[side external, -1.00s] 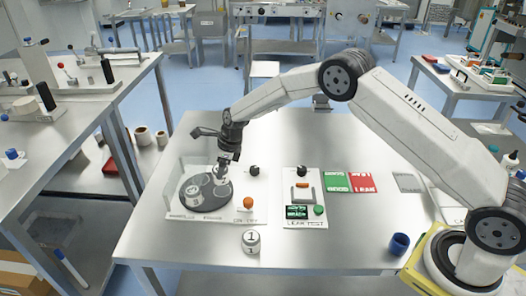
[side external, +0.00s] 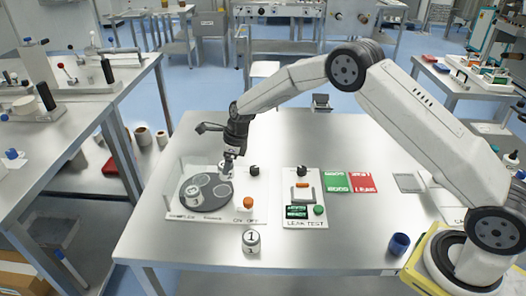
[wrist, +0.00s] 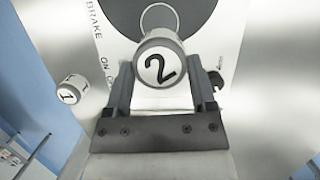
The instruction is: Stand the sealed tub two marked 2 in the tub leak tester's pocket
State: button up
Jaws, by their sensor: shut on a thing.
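Tub two (wrist: 162,62) is a pale cylinder whose lid shows a black 2 in the wrist view. My gripper (wrist: 160,85) is shut on it, one finger on each side. In the side view my gripper (side external: 230,156) holds the tub (side external: 226,168) above the dark round turntable (side external: 208,202), left of the leak tester. The leak tester (side external: 291,223) is a white plate marked LEAK TEST. It has a pale square fixture (side external: 299,194) with an orange bar, a black knob, a green display and a green button. The inside of its pocket is hard to make out.
A tub marked 1 (side external: 251,241) stands at the table's front. An orange knob (side external: 249,202) sits between turntable and tester. Green (side external: 335,182) and red (side external: 362,181) pads lie right of the tester. A blue cup (side external: 399,244) stands farther right.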

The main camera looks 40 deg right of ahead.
jog(key=s+d+r+n+g, duration=0.1)
jog(key=s+d+r+n, duration=0.15)
jog(key=s+d, duration=0.4)
jog(key=s+d+r+n, duration=0.1)
jog(key=s+d+n, duration=0.35)
jog(key=s, duration=0.35)
jog(key=s+d+r+n+g, duration=0.1)
jog(key=s+d+n, duration=0.1)
jog(key=s, duration=0.6)
jog(key=s+d+r+n+g, duration=0.1)
jog(key=s+d+n, duration=0.1)
jog(key=s, duration=0.5)
jog(key=shift+y, duration=0.3)
jog(key=shift+w+d+f, duration=0.35)
jog(key=shift+w+f, duration=1.15)
jog(key=shift+w, duration=0.65)
jog(key=shift+w+d+f, duration=0.35)
jog(key=shift+w+f, duration=1.15)
jog(key=shift+w, duration=0.65)
jog(key=shift+w+d+f, duration=0.35)
jog(key=shift+w+f, duration=1.15)
jog(key=shift+w, duration=0.65)
jog(key=shift+w+f, duration=0.3)
jog(key=shift+f, duration=1.55)
